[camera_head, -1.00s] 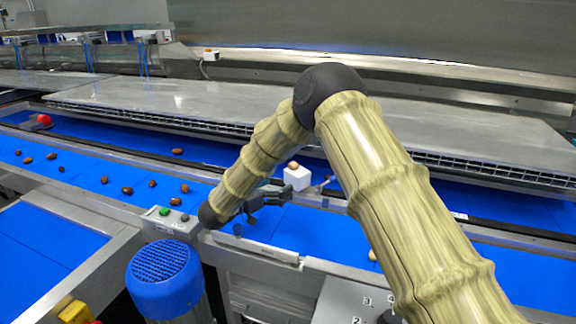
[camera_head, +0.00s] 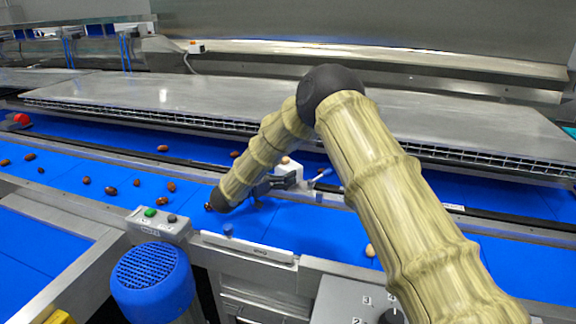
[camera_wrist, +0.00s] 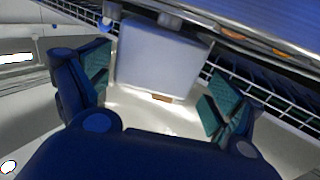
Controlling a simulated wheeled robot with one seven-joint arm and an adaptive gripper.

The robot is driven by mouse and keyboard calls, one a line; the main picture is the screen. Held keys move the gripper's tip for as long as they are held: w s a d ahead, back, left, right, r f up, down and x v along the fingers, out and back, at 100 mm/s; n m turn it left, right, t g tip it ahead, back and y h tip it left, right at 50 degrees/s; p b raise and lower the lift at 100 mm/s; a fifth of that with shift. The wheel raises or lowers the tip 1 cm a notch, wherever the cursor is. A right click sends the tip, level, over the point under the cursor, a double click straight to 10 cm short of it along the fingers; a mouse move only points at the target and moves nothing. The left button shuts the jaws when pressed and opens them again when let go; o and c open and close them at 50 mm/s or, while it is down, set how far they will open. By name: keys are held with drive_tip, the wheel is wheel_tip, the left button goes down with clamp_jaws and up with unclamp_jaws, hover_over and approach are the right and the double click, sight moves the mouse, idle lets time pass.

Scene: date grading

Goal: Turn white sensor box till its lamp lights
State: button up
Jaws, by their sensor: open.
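The white sensor box (camera_head: 291,172) stands at the far side of the blue belt, partly hidden by my gripper. A small pale orange dome shows on its top; I cannot tell whether it is lit. My gripper (camera_head: 277,183) is open and close in front of the box. In the wrist view the box (camera_wrist: 160,58) lies between and a little beyond my open fingers (camera_wrist: 157,84), with a gap visible on each side. A small orange-brown patch shows at the box's near edge there.
The blue belt (camera_head: 320,235) carries several brown dates (camera_head: 111,190) at the left. A pale egg-shaped item (camera_head: 370,250) lies at the right. A small lever (camera_head: 320,175) stands just right of the box. A control box with a green button (camera_head: 158,222) and a blue motor (camera_head: 152,280) stand in front.

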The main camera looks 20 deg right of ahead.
sight(289, 164)
drive_tip(key=d, duration=0.1)
drive_tip(key=d+r, duration=0.1)
drive_tip(key=shift+w+d+r+p, duration=0.1)
drive_tip(key=shift+w+d+p, duration=0.05)
drive_tip(key=shift+d+p, duration=0.2)
drive_tip(key=shift+w+d+f, duration=0.3)
drive_tip(key=shift+w+f, duration=0.1)
drive_tip(key=shift+w, duration=0.1)
drive_tip(key=shift+s+r, duration=0.2)
drive_tip(key=shift+r, duration=0.05)
drive_tip(key=shift+f, duration=0.1)
drive_tip(key=c, duration=1)
drive_tip(key=shift+w, duration=0.1)
drive_tip(key=shift+t, duration=0.3)
drive_tip(key=shift+n+t+y+b, duration=0.5)
drive_tip(key=shift+n+t+y, duration=2.25)
drive_tip(key=shift+t, duration=0.25)
drive_tip(key=shift+y, duration=0.25)
drive_tip(key=o, duration=1)
